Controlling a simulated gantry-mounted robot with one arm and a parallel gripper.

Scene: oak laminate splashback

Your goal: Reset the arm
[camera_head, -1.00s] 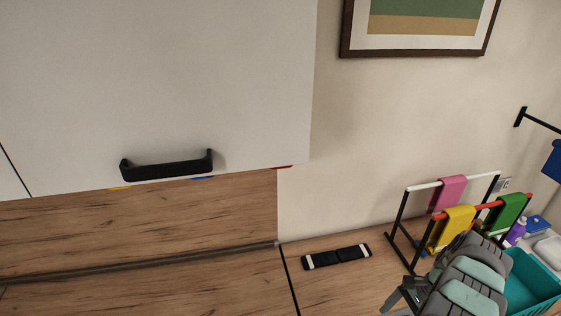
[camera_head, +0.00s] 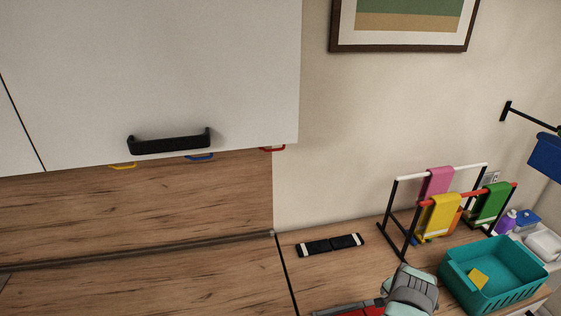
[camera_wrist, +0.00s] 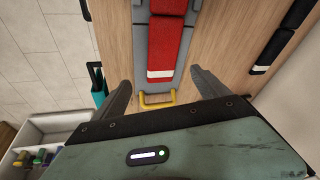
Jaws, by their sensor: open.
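My gripper (camera_wrist: 160,88) is open in the wrist view, its two dark fingers spread apart with nothing between the tips that I can see held. Beyond the fingers lies a grey board or tray (camera_wrist: 142,62) with a red cloth (camera_wrist: 166,42) that has a white band. A yellow handle (camera_wrist: 157,99) shows close to the gripper body, between the fingers; I cannot tell if it touches. In the head view my grey and mint arm is at the bottom edge, beside a red item (camera_head: 362,311); the fingertips are not visible there.
A rack with pink, yellow (camera_head: 438,216) and green cloths stands on the counter near a teal basket (camera_head: 458,272) holding a yellow piece. A black strip with white ends (camera_head: 330,245) lies left of the rack. A white cabinet (camera_head: 150,70) with a black handle hangs above.

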